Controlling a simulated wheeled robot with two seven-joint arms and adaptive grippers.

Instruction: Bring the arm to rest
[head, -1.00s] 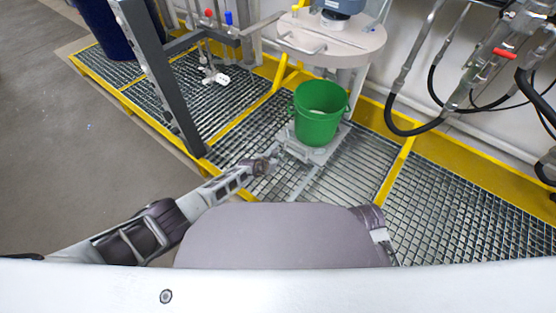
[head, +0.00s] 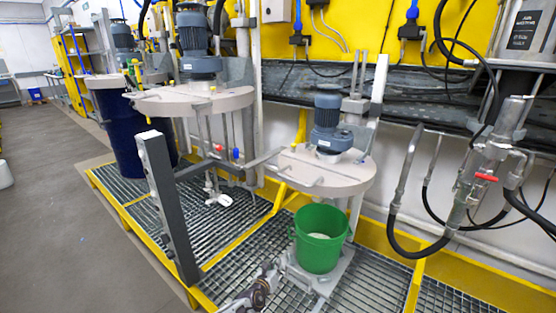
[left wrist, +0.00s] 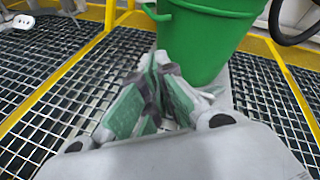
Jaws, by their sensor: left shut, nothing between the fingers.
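My left gripper (head: 272,272) is at the bottom of the head view, just left of and in front of a green bucket (head: 319,240). In the left wrist view the gripper (left wrist: 157,62) has its fingers together with nothing between them. The bucket (left wrist: 203,38) stands upright right beyond the fingertips there; I cannot tell whether they touch it. It stands on a grey stand under a round lid (head: 325,172) with a blue motor. Something pale lies inside the bucket. My right gripper is not in view.
A grey post (head: 166,205) rises from the yellow-edged grating (head: 362,272) left of the gripper. A second agitator lid (head: 190,100) and a dark blue drum (head: 122,135) stand farther left. Hoses and a red-handled valve (head: 486,177) hang at the right.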

